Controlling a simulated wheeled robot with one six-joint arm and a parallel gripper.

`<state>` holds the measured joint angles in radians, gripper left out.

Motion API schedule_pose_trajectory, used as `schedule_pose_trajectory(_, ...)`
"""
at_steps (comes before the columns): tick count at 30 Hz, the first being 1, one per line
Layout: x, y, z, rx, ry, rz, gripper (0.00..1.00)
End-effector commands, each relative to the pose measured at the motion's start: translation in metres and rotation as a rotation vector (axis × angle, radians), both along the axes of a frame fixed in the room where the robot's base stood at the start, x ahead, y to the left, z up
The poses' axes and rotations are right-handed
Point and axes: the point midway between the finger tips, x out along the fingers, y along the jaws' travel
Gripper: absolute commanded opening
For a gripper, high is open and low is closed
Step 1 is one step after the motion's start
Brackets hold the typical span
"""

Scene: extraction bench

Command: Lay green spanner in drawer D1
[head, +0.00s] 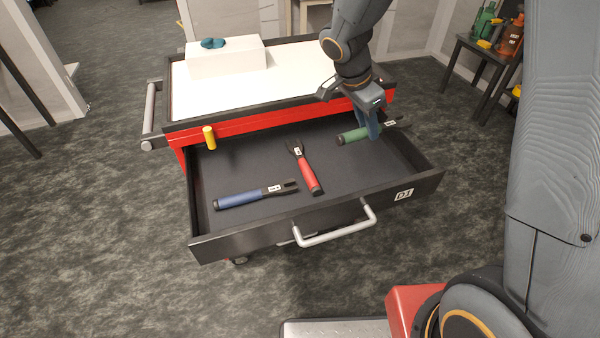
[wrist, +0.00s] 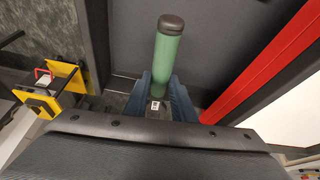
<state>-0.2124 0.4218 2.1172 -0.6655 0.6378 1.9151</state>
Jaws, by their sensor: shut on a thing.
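The green spanner (head: 352,136) is inside the open drawer D1 (head: 240,240), at its right rear, in the head view. My gripper (head: 372,133) reaches down into the drawer and is shut on the spanner near the middle of its length. In the wrist view the green handle (wrist: 168,62) with its dark end cap sticks out beyond my blue fingers (wrist: 160,95). The spanner lies roughly level. I cannot tell whether it touches the drawer floor. Its far end shows only partly past the fingers in the head view.
A blue spanner (head: 240,199) and a red spanner (head: 308,178) lie in the drawer, left and middle. A yellow cylinder (head: 209,137) stands at the drawer's left rear. The white cart top (head: 200,98) bears a white box (head: 228,62) with a teal object on it. A side table stands at upper right.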

Motion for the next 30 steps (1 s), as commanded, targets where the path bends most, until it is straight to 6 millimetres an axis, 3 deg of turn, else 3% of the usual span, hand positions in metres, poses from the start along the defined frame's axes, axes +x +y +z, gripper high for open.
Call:
schedule_pose_trajectory(4, -0.005, -0.014, -0.02, -0.008, -0.003, -0.091, 0.0)
schedule_pose_trajectory(12, -0.007, -0.016, -0.06, -0.01, -0.002, -0.102, 0.0)
schedule_pose_trajectory(30, -0.006, -0.015, -0.116, -0.007, -0.005, -0.101, 0.0)
